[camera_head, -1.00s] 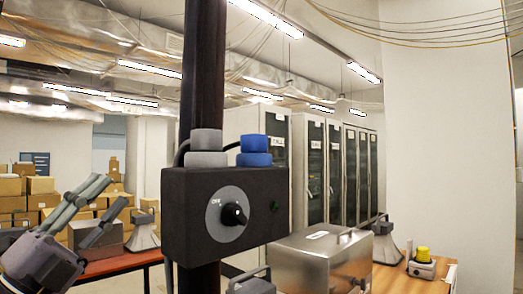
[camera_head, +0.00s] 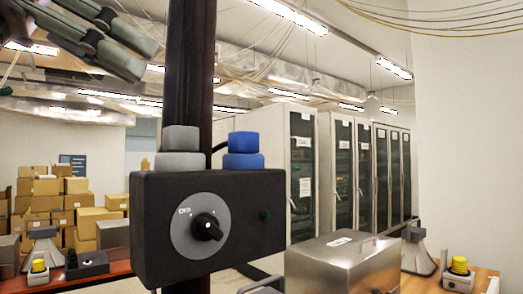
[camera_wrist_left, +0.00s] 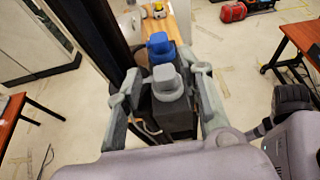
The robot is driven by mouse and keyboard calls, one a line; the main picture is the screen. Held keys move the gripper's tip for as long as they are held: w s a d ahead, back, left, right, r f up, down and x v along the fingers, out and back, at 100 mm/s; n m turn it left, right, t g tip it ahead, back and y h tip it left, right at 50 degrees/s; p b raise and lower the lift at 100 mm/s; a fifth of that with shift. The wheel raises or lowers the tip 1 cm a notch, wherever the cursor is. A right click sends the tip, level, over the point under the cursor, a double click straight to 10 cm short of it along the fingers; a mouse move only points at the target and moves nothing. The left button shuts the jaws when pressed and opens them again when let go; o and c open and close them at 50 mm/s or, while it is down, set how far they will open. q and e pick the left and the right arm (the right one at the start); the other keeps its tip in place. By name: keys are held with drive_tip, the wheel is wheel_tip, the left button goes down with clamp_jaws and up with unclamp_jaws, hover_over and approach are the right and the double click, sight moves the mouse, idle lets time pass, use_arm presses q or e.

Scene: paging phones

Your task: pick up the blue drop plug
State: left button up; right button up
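The blue drop plug (camera_head: 244,150) stands upright on top of a black box (camera_head: 262,215) on a dark post, at the right of a similar grey plug (camera_head: 180,149). In the left wrist view, the blue plug (camera_wrist_left: 159,46) shows beyond the grey plug (camera_wrist_left: 167,82). My left gripper (camera_head: 142,58) is raised at the upper left of the head view, above and left of the plugs. In its wrist view, the left gripper (camera_wrist_left: 162,80) has its fingers spread and looks down, with the grey plug appearing between them. It touches neither plug visibly. My right gripper is not in view.
The dark post (camera_head: 190,75) rises behind the plugs. The box has a round dial (camera_head: 203,226) in front. A metal case (camera_head: 343,262) and a yellow-button device (camera_head: 459,268) are at the right. Cabinets (camera_head: 302,165) stand behind. Cardboard boxes (camera_head: 45,200) are stacked at the left.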

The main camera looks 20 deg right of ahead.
use_arm(q)
drive_tip(key=p, duration=0.3)
approach(237, 132)
drive_tip(key=w+d, duration=0.2)
drive_tip(key=d, duration=0.1)
drive_tip(key=shift+w+d+f, duration=0.1)
drive_tip(key=shift+d+f, duration=0.15)
drive_tip(key=shift+d, duration=0.05)
drive_tip(key=shift+w+d+f, duration=0.15)
drive_tip(key=shift+d+f, duration=0.1)
drive_tip(key=shift+d, duration=0.15)
drive_tip(key=p+x, duration=0.2)
drive_tip(key=x, duration=0.3)
drive_tip(key=shift+f, duration=0.1)
drive_tip(key=shift+d+f, duration=0.15)
drive_tip(key=shift+c, duration=1.2)
drive_tip(key=c, duration=0.6)
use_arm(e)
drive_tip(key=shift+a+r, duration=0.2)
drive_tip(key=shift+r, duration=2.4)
